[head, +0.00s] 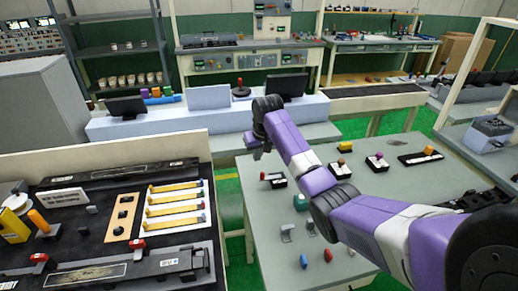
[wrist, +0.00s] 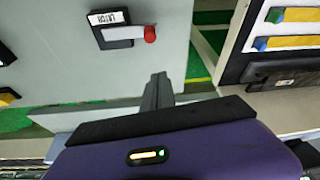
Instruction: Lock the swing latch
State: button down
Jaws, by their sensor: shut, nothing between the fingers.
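The swing latch (head: 277,180) sits on the grey table in the head view, at its far left corner. The arm points to the right there, toward the table edge. My gripper (head: 256,154) is above that table corner, close to the latch in the head view. In the wrist view, the fingers (wrist: 158,80) are shut and empty, below the red knob in the picture and apart from it.
The grey table (head: 265,225) also holds several small knobbed fixtures and loose red and blue pieces. A workbench (head: 150,240) with yellow strips and black parts stands at the left, across a narrow green floor gap (head: 232,195). A counter with dark monitors (head: 126,108) stands behind.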

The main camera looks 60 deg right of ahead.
jog(key=x, duration=0.3)
jog(key=shift+f, duration=0.1)
jog(key=shift+s+a+f+p, duration=0.15)
jog(key=shift+s+a+p, duration=1.1)
jog(key=shift+s+p, duration=0.15)
